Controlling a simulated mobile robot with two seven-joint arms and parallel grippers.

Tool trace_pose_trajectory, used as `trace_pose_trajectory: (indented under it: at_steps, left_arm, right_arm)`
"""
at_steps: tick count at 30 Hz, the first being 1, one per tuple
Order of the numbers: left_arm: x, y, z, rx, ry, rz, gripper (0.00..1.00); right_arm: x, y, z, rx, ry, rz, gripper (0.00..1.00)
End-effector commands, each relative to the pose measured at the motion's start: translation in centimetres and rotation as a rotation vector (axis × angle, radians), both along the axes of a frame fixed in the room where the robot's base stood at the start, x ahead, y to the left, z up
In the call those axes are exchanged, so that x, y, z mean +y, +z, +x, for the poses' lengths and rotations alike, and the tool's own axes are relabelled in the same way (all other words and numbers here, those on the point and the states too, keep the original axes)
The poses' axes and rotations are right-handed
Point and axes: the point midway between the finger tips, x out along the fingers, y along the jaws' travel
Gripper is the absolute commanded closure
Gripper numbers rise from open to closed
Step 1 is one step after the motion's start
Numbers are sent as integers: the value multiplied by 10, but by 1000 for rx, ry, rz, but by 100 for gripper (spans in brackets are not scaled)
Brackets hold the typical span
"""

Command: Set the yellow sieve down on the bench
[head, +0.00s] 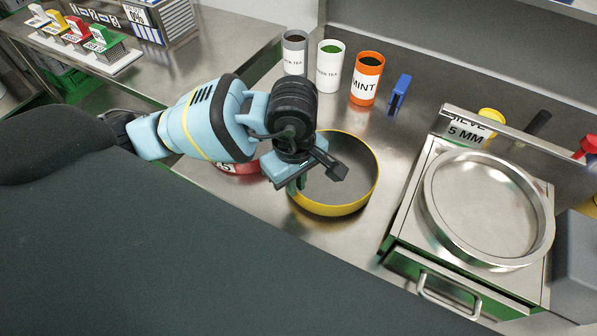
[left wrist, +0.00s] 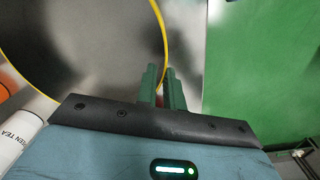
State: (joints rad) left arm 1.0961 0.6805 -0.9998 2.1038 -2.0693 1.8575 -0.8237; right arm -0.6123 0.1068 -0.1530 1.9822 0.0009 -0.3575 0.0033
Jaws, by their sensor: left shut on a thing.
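The yellow sieve (head: 352,208) is a round pan with a yellow outer wall and a grey inside. It is level over the steel bench (head: 300,242), in the middle of the head view. I cannot tell whether its underside touches the bench. My left gripper (head: 297,186) is shut on the sieve's near left rim. In the left wrist view the green fingers (left wrist: 163,90) meet the yellow rim (left wrist: 164,48). My right gripper is not in view.
A white cup (head: 294,55), a green tea cup (head: 329,68), an orange MINT cup (head: 366,80) and a blue item (head: 398,95) stand behind. A red thing (head: 240,168) is partly hidden beside the sieve. A machine with a round steel pan (head: 432,200) stands right.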

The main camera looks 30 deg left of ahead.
Motion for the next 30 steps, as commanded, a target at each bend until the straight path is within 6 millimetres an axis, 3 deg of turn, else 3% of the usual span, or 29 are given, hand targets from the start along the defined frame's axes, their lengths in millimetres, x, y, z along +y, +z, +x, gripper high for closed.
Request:
trace_pose_trajectory:
  at_steps: [30]
  left_arm:
    - [0, -11, 1, -3, 0, -1, 100]
  right_arm:
    - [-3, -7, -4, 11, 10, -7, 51]
